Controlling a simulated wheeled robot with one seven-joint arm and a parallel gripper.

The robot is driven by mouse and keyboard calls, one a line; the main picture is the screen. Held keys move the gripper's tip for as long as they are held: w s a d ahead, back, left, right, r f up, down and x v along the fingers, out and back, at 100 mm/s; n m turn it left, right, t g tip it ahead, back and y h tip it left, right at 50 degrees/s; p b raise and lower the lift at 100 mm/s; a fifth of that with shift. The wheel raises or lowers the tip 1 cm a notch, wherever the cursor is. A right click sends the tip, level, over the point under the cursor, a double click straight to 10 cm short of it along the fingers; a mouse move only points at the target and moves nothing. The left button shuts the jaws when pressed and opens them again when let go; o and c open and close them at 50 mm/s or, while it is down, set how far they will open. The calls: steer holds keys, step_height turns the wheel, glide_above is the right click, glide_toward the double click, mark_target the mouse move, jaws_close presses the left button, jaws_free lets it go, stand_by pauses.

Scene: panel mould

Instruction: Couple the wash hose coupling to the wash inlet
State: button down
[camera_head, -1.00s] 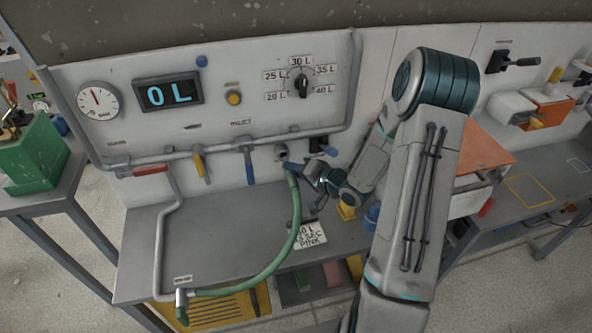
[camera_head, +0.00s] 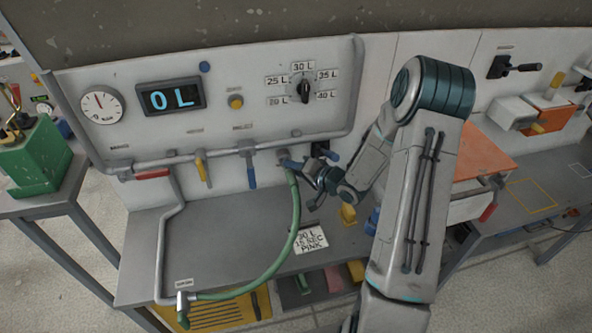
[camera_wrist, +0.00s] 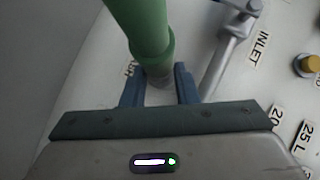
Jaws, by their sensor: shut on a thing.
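My gripper (camera_head: 290,164) is at the panel wall, right of the blue-handled valve. Its blue fingers (camera_wrist: 159,88) are shut on the end of the green hose. The wash hose coupling (camera_wrist: 159,82) shows as a pale grey piece between the fingers, below the green sleeve (camera_wrist: 150,40). The green hose (camera_head: 296,215) hangs from the gripper and curves down to a pipe fitting at the front left of the bench. The wash inlet (camera_head: 282,155) is a grey stub at the pipe's end. The coupling is right at it; the fingers hide whether they are joined.
A dial (camera_head: 303,88), display (camera_head: 170,97) and gauge (camera_head: 101,105) are above. A card (camera_head: 311,239) lies on the grey bench (camera_head: 225,240).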

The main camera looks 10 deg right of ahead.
steer(key=shift+w, duration=0.75)
steer(key=c, duration=1.1)
jaws_free()
steer(key=shift+o, duration=0.2)
steer(key=s+d+b, duration=0.2)
steer(key=s+d, duration=0.5)
steer(key=s, duration=0.4)
steer(key=shift+d+r+b, duration=0.15)
steer(key=shift+d+b, duration=0.1)
steer(key=shift+b, duration=0.15)
steer(key=shift+w, duration=0.1)
